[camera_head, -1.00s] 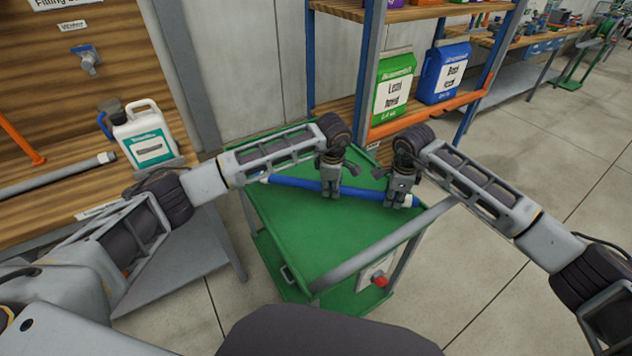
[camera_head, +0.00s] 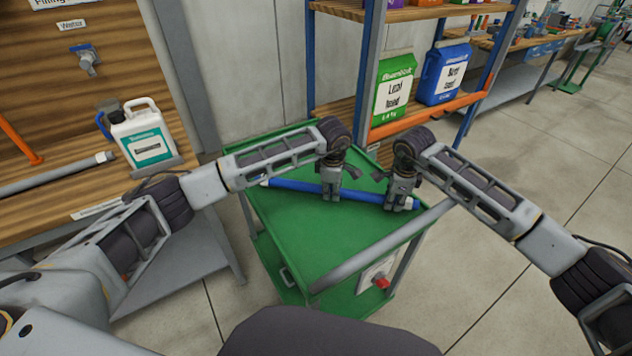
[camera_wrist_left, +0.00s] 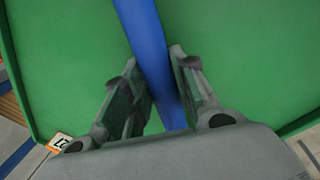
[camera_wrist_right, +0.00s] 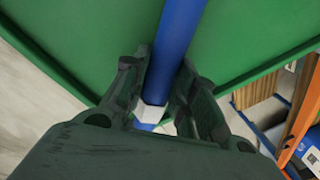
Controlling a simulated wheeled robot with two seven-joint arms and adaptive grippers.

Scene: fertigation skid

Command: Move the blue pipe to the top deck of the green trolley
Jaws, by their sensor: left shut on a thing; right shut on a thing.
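The blue pipe (camera_head: 360,194) lies across the top deck of the green trolley (camera_head: 300,232), at or just above the surface; I cannot tell if it touches. My left gripper (camera_head: 329,197) is shut on the pipe near its middle. In the left wrist view the pipe (camera_wrist_left: 145,40) runs between the left fingers (camera_wrist_left: 158,82). My right gripper (camera_head: 397,207) is shut on the pipe near its right end. In the right wrist view the pipe (camera_wrist_right: 178,35) passes between the right fingers (camera_wrist_right: 165,85), with a pale collar at the grip. The pipe's left end shows near the deck's left edge.
A wooden bench with a white jug (camera_head: 145,135) stands at left. Shelves with a green bag (camera_head: 394,85) and blue bag (camera_head: 443,72) stand behind.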

